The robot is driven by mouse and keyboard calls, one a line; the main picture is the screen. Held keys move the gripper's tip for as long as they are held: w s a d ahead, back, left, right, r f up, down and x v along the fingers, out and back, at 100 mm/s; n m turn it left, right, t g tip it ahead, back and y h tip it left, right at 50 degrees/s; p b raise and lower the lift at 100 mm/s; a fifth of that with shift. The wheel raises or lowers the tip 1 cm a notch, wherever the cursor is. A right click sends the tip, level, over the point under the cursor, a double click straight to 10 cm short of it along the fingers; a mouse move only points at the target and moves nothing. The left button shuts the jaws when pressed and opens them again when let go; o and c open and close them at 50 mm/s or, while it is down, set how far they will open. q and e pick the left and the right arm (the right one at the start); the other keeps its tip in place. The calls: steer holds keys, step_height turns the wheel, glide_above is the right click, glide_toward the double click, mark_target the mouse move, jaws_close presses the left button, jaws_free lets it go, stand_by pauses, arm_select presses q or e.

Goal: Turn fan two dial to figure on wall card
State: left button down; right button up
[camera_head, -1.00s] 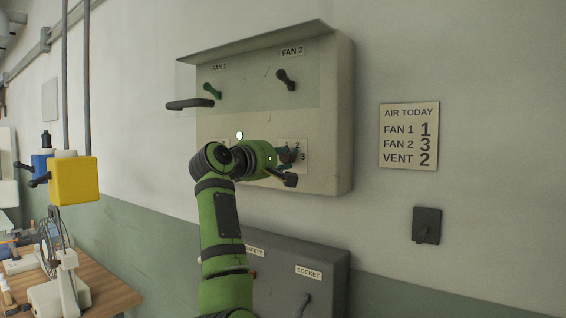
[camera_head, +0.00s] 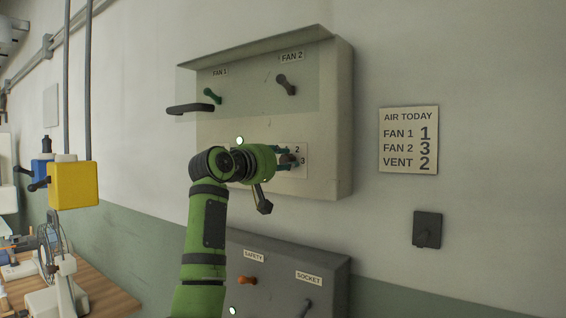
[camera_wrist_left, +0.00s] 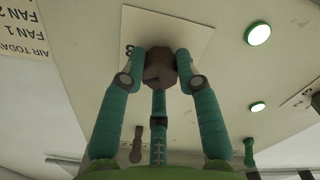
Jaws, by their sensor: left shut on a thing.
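The fan two dial (camera_wrist_left: 160,68) is a dark brown round knob on a pale plate in the left wrist view. My left gripper (camera_wrist_left: 160,72) is shut on it, with teal fingers on both sides. In the head view my left gripper (camera_head: 288,158) covers the dial, and the plate (camera_head: 303,173) shows figures 2 and 3 at its right. Where the dial points is hidden. The wall card (camera_head: 408,140) reads AIR TODAY, FAN 1 1, FAN 2 3, VENT 2. My right gripper is not in view.
A grey SAFETY and SOCKET box (camera_head: 330,270) sits below. A yellow box (camera_head: 73,184) hangs left. A black switch (camera_head: 427,230) is right.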

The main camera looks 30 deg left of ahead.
arm_select(q)
steer(key=m+p, duration=0.1)
steer(key=m, duration=0.5)
steer(key=shift+f, duration=0.1)
stand_by(0.5)
steer(key=c, duration=0.9)
jaws_free()
steer(key=s+a, duration=0.1)
steer(key=s, duration=1.1)
steer(key=shift+a, duration=0.3)
